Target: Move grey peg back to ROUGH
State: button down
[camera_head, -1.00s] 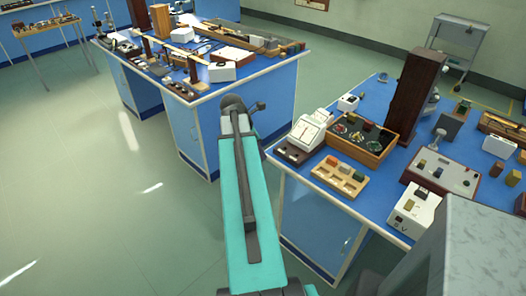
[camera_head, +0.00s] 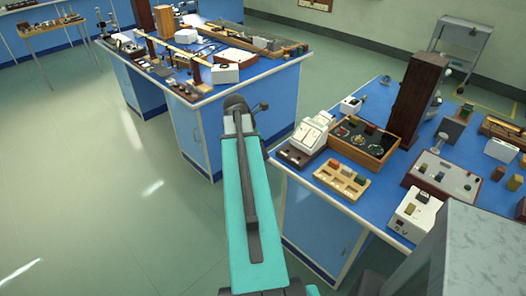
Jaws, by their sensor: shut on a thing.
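I cannot pick out the grey peg, and no ROUGH label can be read. A light wooden rack (camera_head: 325,182) on the right bench holds small coloured pegs, including a reddish one (camera_head: 333,164) and a green one (camera_head: 360,179). Behind it is a wooden-sided tray (camera_head: 371,163) with round dishes and coloured blocks. My teal arm reaches forward from the bottom middle to a dark joint, left of the right bench. My gripper's fingers are hidden beyond the arm, so what they hold does not show.
The blue right bench (camera_head: 310,217) also bears a white instrument (camera_head: 310,134), a tall dark brown column (camera_head: 416,97), a grey panel (camera_head: 438,173) and a white box (camera_head: 413,215). Another crowded bench (camera_head: 257,83) stands behind. The green floor at left is clear.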

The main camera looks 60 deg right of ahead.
jog(key=shift+r+p, duration=0.65)
jog(key=shift+r, duration=0.1)
jog(key=shift+r, duration=0.1)
jog(key=shift+w+d+n, duration=0.25)
jog(key=shift+w+n, duration=0.05)
jog(key=shift+n, duration=0.4)
jog(key=s+d+f+n+t+b, duration=0.1)
jog(key=s+d+n, duration=0.2)
jog(key=d, duration=1.1)
jog(key=shift+s+t+h, duration=0.3)
jog(key=shift+s+h, duration=0.1)
jog(key=shift+s, duration=0.25)
jog(key=shift+a+f, duration=0.1)
jog(key=shift+f, duration=0.2)
